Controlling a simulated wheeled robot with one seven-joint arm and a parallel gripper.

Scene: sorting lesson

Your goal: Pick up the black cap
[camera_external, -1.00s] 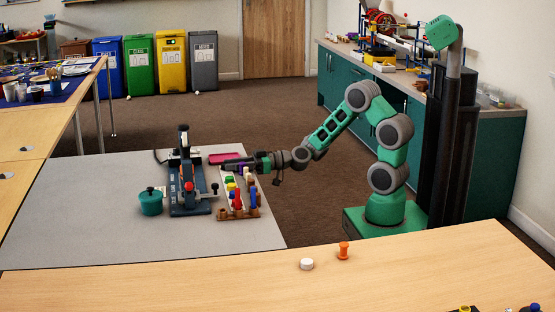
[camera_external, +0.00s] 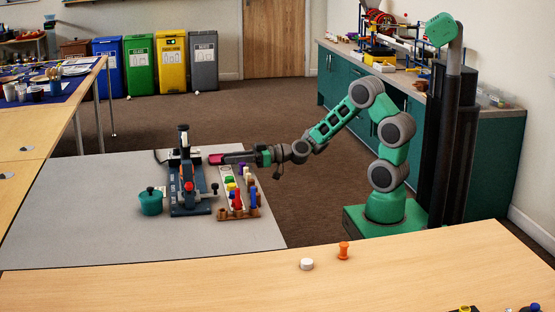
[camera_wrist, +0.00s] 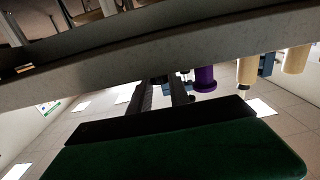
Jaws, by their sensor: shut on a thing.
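A purple peg (camera_wrist: 205,80) stands right of the fingers in the wrist view, with cream pegs (camera_wrist: 247,70) further right.
A blue press (camera_external: 188,200) with a dark lever stands left of the rack. A teal pot (camera_external: 151,203) is left of it. A white cap (camera_external: 306,264) and an orange peg (camera_external: 343,250) are on the wooden table in front. The mat's left side is clear.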

